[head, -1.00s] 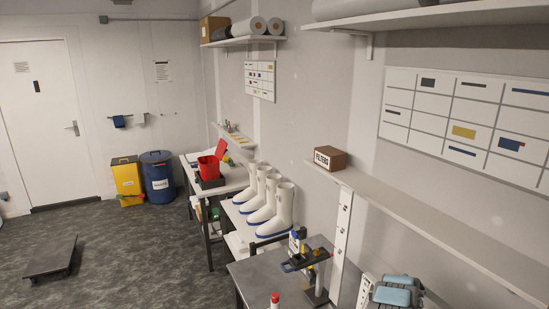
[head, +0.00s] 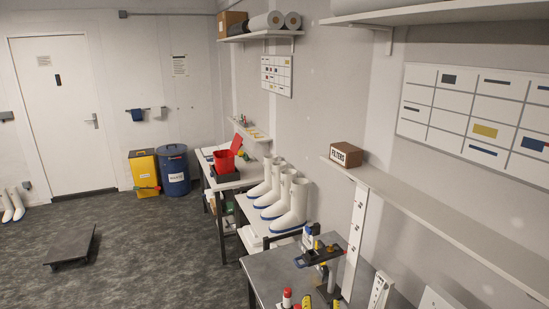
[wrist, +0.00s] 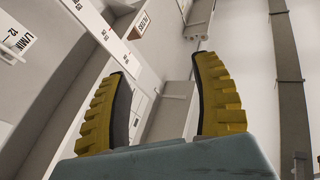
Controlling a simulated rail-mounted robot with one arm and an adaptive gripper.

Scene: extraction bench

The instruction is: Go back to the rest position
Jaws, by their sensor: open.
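My gripper (wrist: 160,92) shows in the wrist view as two yellow, ribbed fingers with dark inner pads on a teal body. The fingers stand wide apart with nothing between them. In the head view, two small yellow tips at the bottom edge look like my gripper (head: 321,301), just in front of the grey bench (head: 268,272); the rest is cut off. The FILTERS box (head: 346,154) sits on the right wall shelf, and its lettering also shows past the fingers in the wrist view (wrist: 140,25).
A dark stand with a blue and yellow device (head: 322,256) and a red-capped bottle (head: 287,299) are near the grey bench. White boots (head: 290,205) stand on the bench beyond. A low dark platform (head: 72,247) lies on the floor, left. Open floor lies between.

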